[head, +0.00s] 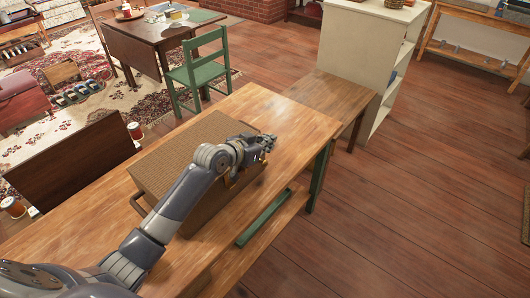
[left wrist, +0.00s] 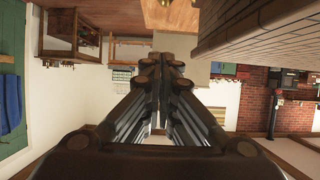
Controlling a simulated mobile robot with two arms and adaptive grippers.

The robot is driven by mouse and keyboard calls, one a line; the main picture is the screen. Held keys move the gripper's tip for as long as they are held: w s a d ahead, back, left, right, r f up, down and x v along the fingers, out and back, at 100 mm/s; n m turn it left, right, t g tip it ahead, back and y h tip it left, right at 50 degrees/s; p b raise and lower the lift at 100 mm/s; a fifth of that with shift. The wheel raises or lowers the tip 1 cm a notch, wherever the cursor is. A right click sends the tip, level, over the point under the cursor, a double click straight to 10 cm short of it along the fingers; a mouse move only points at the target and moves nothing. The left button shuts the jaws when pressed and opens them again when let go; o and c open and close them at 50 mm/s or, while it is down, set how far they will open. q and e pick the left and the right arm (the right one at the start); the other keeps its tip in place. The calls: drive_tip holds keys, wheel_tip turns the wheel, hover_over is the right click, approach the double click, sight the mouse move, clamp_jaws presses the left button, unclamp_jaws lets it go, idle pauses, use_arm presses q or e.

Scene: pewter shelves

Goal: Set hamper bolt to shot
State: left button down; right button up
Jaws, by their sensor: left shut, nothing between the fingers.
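The hamper (head: 190,142) is a brown woven box with its lid down, lying on the wooden table. A dark handle shows at its left end. My left gripper (head: 267,144) is shut and empty at the hamper's right end, with its arm crossing over the box. In the left wrist view the shut fingers (left wrist: 160,68) point away from the camera, and the hamper's woven side (left wrist: 262,32) is at upper right, apart from them. A small brass-coloured part (head: 231,181) shows at the front side under my wrist. The bolt itself is mostly hidden by my arm, so its position cannot be told.
The table top (head: 292,118) is clear right of the hamper. A lower side table (head: 335,95) and a pale shelf unit (head: 365,50) stand beyond. A green chair (head: 197,72) is behind. Open floor (head: 425,180) lies at right.

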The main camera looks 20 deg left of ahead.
sight(265, 161)
use_arm(q)
drive_tip(key=f, duration=0.1)
drive_tip(key=f+p, duration=0.1)
drive_tip(key=f, duration=0.1)
drive_tip(key=shift+s+a, duration=0.15)
drive_tip(key=shift+s, duration=0.15)
drive_tip(key=shift+s+a+f, duration=0.15)
drive_tip(key=shift+s+f, duration=0.1)
drive_tip(key=shift+s, duration=0.1)
drive_tip(key=shift+f, duration=0.1)
drive_tip(key=shift+w, duration=0.1)
drive_tip(key=s, duration=0.1)
drive_tip(key=s+a+p, duration=0.1)
drive_tip(key=s, duration=0.1)
drive_tip(key=s+p, duration=0.1)
drive_tip(key=shift+s+a, duration=0.25)
drive_tip(key=shift+s, duration=0.05)
